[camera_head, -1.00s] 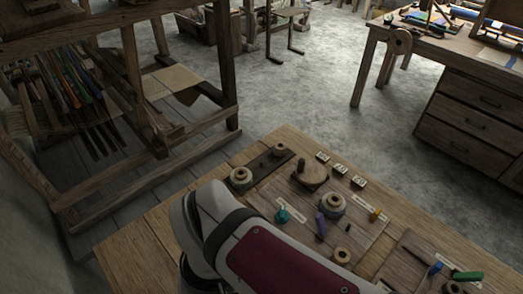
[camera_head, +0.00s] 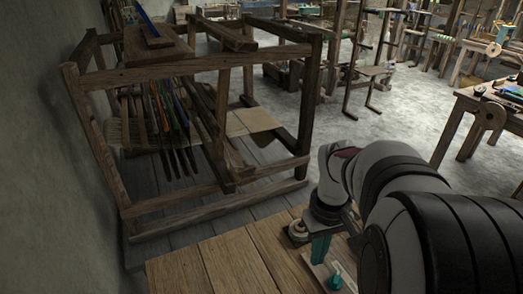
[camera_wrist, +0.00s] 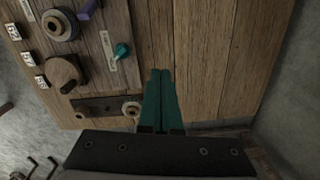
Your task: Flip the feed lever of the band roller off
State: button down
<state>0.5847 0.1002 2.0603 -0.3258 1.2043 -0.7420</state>
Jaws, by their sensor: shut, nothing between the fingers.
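My gripper (camera_wrist: 160,72) has teal fingers, shut and empty, over bare planks of the wooden table. A teal knob-like lever (camera_wrist: 122,50) beside a pale label stands up-left of the fingertips in the wrist view, apart from them. The teal lever (camera_head: 337,278) also shows low in the head view, close to my gripper (camera_head: 319,260). A purple lever (camera_wrist: 88,10) is at the top of the wrist view, beside a grey ringed roller (camera_wrist: 60,25). I cannot tell which lever feeds the band roller, as the label text is unreadable.
A wooden disc with a peg (camera_wrist: 63,72) and small number tags (camera_wrist: 27,59) lie near the levers. A dark strip with round spools (camera_wrist: 105,108) is left of my fingers. The large loom (camera_head: 190,70) stands behind the table. Bare planks (camera_wrist: 215,60) are clear at right.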

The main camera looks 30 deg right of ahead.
jog(key=s+d+f+n, duration=0.1)
jog(key=d+f, duration=0.1)
jog(key=d, duration=0.5)
jog(key=s+d+f+n, duration=0.1)
jog(key=d+f, duration=0.2)
jog(key=d, duration=0.4)
jog(key=shift+f+g, duration=0.3)
jog(key=shift+f, duration=0.05)
jog(key=shift+a, duration=0.1)
jog(key=f, duration=0.9)
jog(key=shift+s+f, duration=0.25)
jog(key=shift+s, duration=0.1)
jog(key=s, duration=0.1)
jog(key=s+r, duration=0.1)
jog(key=s, duration=0.1)
jog(key=shift+s+r, duration=0.1)
jog(key=shift+s, duration=0.25)
